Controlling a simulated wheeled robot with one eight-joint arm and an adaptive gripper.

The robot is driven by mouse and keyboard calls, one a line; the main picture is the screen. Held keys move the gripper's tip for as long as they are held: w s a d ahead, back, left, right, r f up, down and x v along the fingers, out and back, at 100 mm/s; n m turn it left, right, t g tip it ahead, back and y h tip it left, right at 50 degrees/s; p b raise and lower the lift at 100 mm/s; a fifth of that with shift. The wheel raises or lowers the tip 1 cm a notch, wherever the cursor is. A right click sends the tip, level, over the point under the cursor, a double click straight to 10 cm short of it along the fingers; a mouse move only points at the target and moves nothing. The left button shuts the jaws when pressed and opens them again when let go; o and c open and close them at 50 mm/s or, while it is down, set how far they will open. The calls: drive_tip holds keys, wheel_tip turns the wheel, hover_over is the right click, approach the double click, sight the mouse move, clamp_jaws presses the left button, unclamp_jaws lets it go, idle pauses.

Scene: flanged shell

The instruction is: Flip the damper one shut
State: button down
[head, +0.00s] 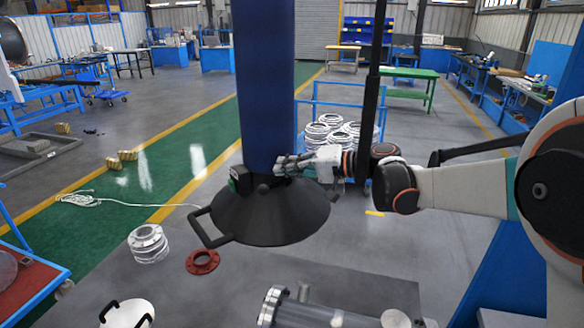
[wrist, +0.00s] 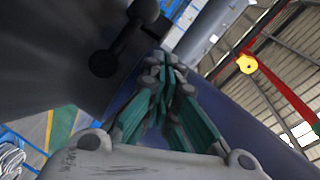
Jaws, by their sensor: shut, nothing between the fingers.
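A blue vertical duct (head: 265,80) ends in a wide black conical hood (head: 275,218) with a black loop handle (head: 203,230) at its lower left. A small dark box-like part (head: 240,180) sits at the joint of duct and hood, probably the damper fitting. In the wrist view a black lever-like part with rounded ends (wrist: 125,40) stands out against the dark hood (wrist: 50,50). My gripper (head: 282,164) is shut and empty, in front of the duct just above the hood. Its fingertips (wrist: 165,62) appear close to the black part; contact cannot be told.
Stacked flanged rings (head: 335,130) lie behind the hood. A ring stack (head: 148,243) and a red flange (head: 202,262) lie on the floor at lower left. A metal cylinder (head: 310,312) lies below the hood. A thin black post (head: 372,80) stands right of the duct.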

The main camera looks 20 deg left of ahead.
idle(0.3)
drive_tip(key=v, duration=1.2)
